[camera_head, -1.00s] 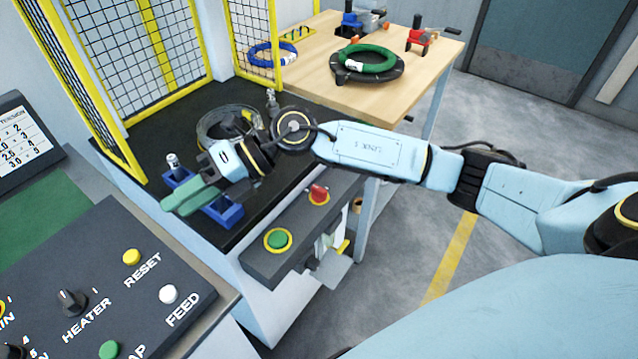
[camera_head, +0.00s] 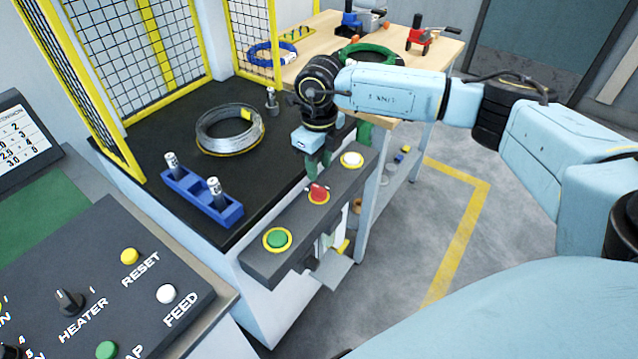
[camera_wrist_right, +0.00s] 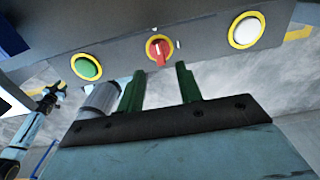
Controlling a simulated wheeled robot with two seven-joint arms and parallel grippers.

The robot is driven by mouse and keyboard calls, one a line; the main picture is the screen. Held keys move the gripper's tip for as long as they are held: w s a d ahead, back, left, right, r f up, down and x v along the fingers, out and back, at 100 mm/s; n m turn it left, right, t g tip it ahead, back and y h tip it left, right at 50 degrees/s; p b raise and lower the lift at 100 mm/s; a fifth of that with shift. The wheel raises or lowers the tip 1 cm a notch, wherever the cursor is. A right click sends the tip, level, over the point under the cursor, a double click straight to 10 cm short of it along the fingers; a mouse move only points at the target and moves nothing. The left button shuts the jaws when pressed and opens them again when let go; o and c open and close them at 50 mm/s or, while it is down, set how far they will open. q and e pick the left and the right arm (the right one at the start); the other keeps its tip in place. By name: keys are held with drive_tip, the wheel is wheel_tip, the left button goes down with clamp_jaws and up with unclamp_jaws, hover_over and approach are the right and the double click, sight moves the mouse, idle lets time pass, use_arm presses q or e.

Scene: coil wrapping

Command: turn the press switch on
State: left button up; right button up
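The press switch (camera_head: 318,193) is a red rotary knob in a yellow ring, in the middle of the grey control box on the press front. It also shows in the right wrist view (camera_wrist_right: 158,48), just beyond the fingertips. My right gripper (camera_head: 318,168) is above and behind the switch in the head view, with its green fingers pointing down. In the right wrist view the two fingers (camera_wrist_right: 159,75) stand apart with nothing between them. I see no clear contact with the knob.
A green button (camera_head: 277,239) and a white button (camera_head: 352,160) flank the switch on the control box (camera_head: 298,217). A blue holder (camera_head: 200,199) with silver posts and a wire coil (camera_head: 230,130) rest on the black press bed. A dark panel with knobs (camera_head: 72,302) is at lower left.

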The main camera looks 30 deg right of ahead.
sight(319, 188)
wheel_tip(319, 188, down, 6)
drive_tip(key=shift+f+b, duration=0.2)
drive_tip(key=shift+b, duration=0.1)
clamp_jaws()
